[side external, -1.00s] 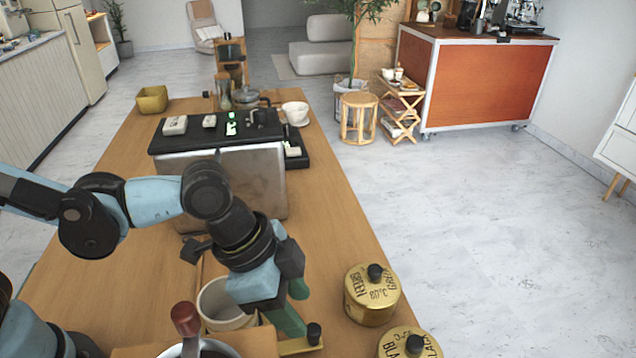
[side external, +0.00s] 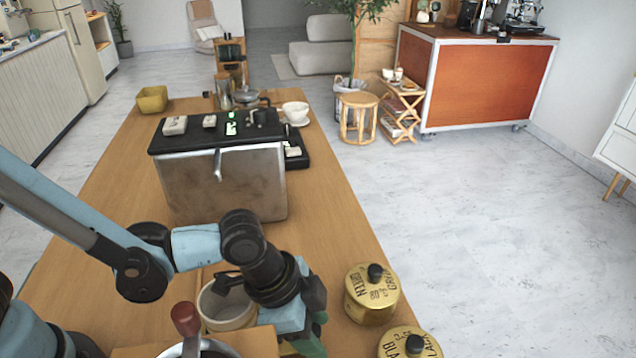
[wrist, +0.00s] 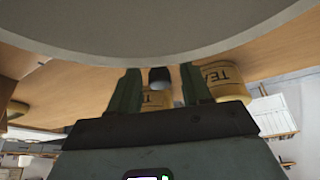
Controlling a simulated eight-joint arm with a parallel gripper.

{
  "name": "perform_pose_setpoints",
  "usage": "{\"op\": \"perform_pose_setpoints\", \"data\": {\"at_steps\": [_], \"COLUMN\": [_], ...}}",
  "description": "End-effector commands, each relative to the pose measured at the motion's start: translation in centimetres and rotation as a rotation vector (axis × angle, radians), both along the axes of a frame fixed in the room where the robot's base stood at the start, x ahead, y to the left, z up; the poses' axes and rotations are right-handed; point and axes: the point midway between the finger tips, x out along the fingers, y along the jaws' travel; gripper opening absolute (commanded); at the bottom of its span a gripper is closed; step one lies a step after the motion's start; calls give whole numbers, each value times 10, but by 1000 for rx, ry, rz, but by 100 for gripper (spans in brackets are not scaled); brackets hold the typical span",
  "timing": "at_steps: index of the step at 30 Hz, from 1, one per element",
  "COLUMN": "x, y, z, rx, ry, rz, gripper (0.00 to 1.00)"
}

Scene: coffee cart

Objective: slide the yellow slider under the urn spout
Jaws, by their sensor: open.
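The yellow slider (side external: 287,349) is mostly hidden behind my gripper (side external: 312,338) at the bottom of the side view; only a small yellow bit shows. My gripper is low, pointing down at the slider's end. In the wrist view, my gripper's two green fingers (wrist: 160,92) stand apart, with a black knob (wrist: 160,77) between them. I cannot tell whether either finger touches it. A metal vessel with a red-brown knob (side external: 185,318), possibly the urn, is cut off at the bottom edge. I cannot make out a spout.
A cream pot (side external: 228,308) stands just left of my gripper. Gold tea tins (side external: 371,294) stand to the right, near the table edge. A metal box with a black top (side external: 220,185) stands farther back.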

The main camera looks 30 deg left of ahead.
Motion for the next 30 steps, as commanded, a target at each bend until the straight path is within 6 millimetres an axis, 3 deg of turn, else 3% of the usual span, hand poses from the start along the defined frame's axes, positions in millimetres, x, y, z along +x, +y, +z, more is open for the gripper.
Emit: {"op": "perform_pose_setpoints", "data": {"at_steps": [3,13,23,30], "x": [0,0,1,19], "y": [0,0,1,19], "z": [0,0,0,0], "rx": [0,0,0,0], "ry": [0,0,0,-1], "rz": [0,0,0,6], "gripper": [48,0,0,0]}}
